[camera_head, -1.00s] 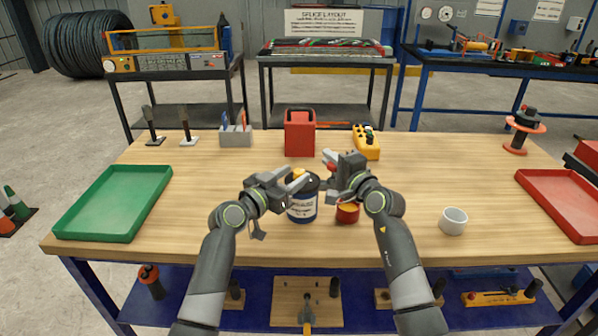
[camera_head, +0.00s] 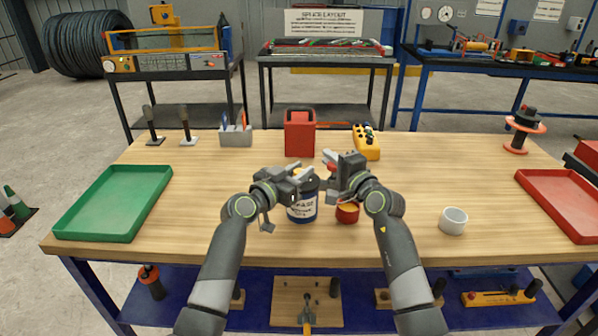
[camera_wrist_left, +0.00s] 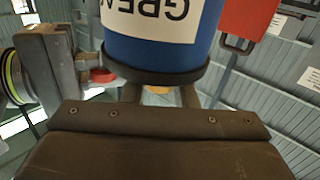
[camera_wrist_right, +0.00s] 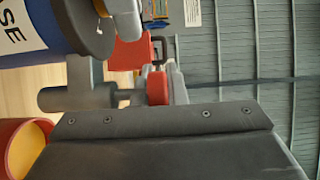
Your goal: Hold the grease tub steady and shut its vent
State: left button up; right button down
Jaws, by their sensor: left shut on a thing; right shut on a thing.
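The grease tub (camera_head: 302,208) is blue with a white label and dark lid; it stands upright on the workbench. Its label also shows upside down in the left wrist view (camera_wrist_left: 155,12). My left gripper (camera_head: 301,174) is at the lid, shut on the yellow cap (camera_wrist_left: 157,89), which is mostly hidden between its fingers. My right gripper (camera_head: 332,171) is at the tub's right side, shut on a red knob (camera_wrist_right: 157,88) with grey parts around it.
A red cup with orange contents (camera_head: 347,213) stands close right of the tub, under my right gripper. A white cup (camera_head: 453,221) is further right. A green tray (camera_head: 70,225) and red tray (camera_head: 580,235) lie at the ends. A red can (camera_head: 299,135) stands behind.

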aim_at(299, 171)
pick_arm(q)
jog(key=shift+f+t+y, duration=0.1)
jog(key=shift+t+y, duration=0.2)
jog(key=shift+y, duration=0.1)
jog(key=shift+n+t+y, duration=0.7)
jog(key=shift+n+y, duration=0.5)
jog(key=shift+n+t+y, duration=0.7)
jog(key=shift+n+y, duration=0.3)
jog(key=shift+y, duration=0.6)
jog(key=o, duration=0.9)
jog(key=shift+o, duration=0.3)
notch_tip(299, 171, up, 10)
jog(key=shift+r, duration=0.1)
